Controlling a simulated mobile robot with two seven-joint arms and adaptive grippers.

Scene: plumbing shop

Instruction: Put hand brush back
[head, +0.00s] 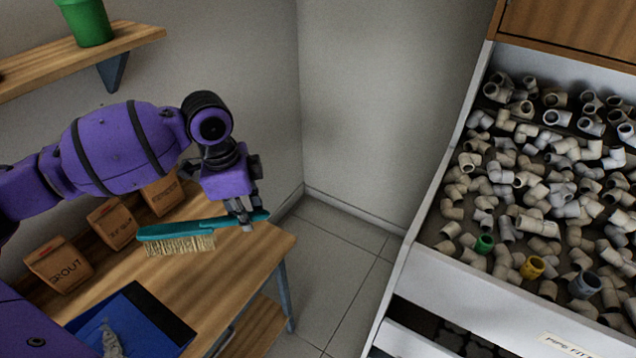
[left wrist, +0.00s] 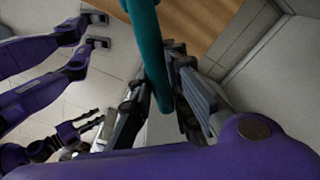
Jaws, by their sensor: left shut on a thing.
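The hand brush (head: 190,229) has a teal handle and back with pale bristles facing down. My left gripper (head: 246,216) is shut on the handle, near its right end. It holds the brush roughly level over the front right part of the wooden bench (head: 215,270). I cannot tell for sure whether the bristles touch the bench top. In the left wrist view the teal handle (left wrist: 150,50) runs between the fingers of my left gripper (left wrist: 165,100). My right gripper (left wrist: 85,133) shows small and dark in the left wrist view, and its jaws are unclear.
Several brown grout bags (head: 58,265) stand along the back of the bench. A blue tray (head: 155,325) with a grey tool is at its front left. A shelf (head: 110,45) holds a green pot (head: 86,22). A bin of pipe fittings (head: 520,220) stands right, across clear floor.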

